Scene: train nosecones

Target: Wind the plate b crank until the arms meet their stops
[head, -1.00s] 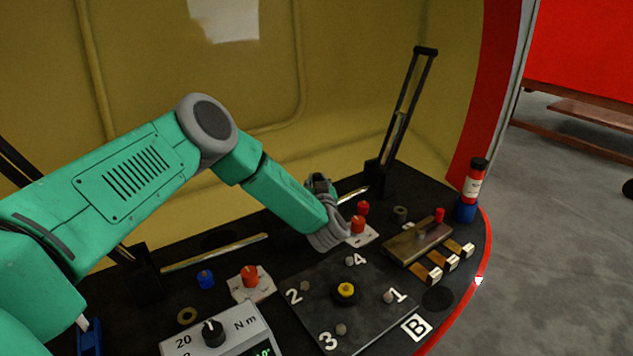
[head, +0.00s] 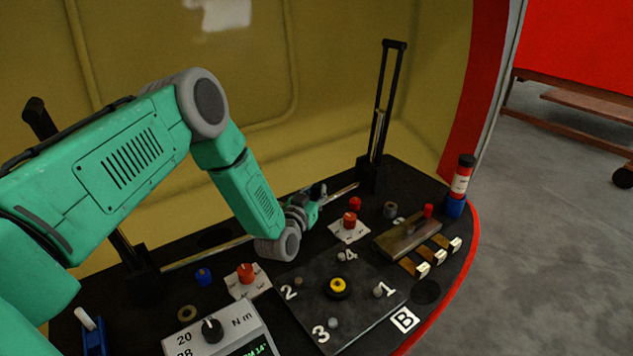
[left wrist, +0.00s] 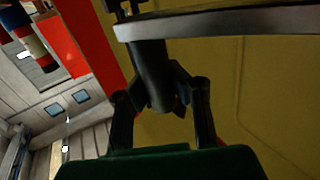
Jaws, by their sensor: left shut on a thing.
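Plate B, a dark plate (head: 350,300) with numbered studs, a yellow-centred hub and a "B" label, lies flat on the black deck in the head view. My left gripper (head: 316,193) is behind it, near the pale metal rod. In the left wrist view its fingers (left wrist: 160,100) are shut on a dark cylindrical grip (left wrist: 154,70) below a pale metal bar (left wrist: 220,25). I cannot tell for sure that this is the crank handle. A black arm (head: 386,100) stands nearly upright at the right. The left black arm (head: 38,112) is partly hidden behind my arm. My right gripper is not in view.
The yellow wall (head: 300,90) is close behind.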

